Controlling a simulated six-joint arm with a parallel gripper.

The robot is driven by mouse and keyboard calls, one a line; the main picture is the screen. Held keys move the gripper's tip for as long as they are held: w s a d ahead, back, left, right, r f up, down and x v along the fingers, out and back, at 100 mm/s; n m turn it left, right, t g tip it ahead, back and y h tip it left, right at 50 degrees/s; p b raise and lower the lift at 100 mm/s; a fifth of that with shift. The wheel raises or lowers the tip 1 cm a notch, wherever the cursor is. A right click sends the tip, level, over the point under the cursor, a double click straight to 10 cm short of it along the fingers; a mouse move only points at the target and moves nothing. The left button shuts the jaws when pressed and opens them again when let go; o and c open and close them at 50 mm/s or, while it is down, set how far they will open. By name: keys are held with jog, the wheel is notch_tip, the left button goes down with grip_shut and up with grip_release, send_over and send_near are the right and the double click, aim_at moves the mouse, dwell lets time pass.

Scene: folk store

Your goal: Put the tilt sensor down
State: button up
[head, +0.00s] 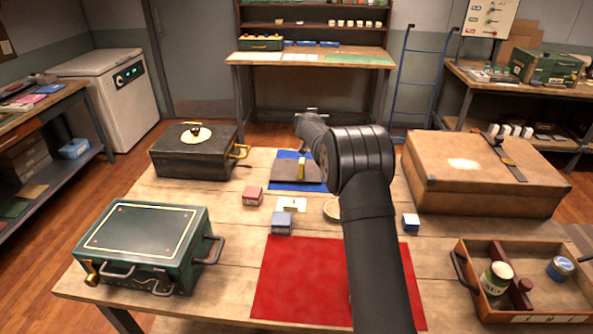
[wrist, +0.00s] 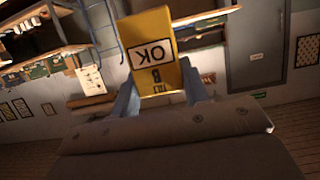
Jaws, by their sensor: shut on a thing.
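The tilt sensor is a yellow block (wrist: 148,25) with a white "OK" panel and dark lettering, upside down in the wrist view. My gripper (wrist: 160,88) is shut on it, with a blue-grey finger at each side. The far room shows behind it, also upside down. In the head view, my wrist (head: 311,124) reaches away over the back of the table, and the held sensor cannot be made out.
A bare red mat (head: 300,285) lies at the front. Small red (head: 253,196) and blue (head: 282,222) blocks and a white card (head: 291,205) lie mid-table. A green case (head: 140,240), dark case (head: 195,160), brown case (head: 480,175) and wooden tray (head: 470,290) stand around.

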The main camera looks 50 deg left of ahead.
notch_tip(320, 180, down, 5)
jog(key=shift+f, duration=0.15)
send_over(284, 166)
notch_tip(284, 166, down, 7)
jog(key=shift+s+f, duration=0.1)
jog(key=shift+f, duration=2)
jog(key=shift+f, duration=0.15)
jog(key=o, duration=1.1)
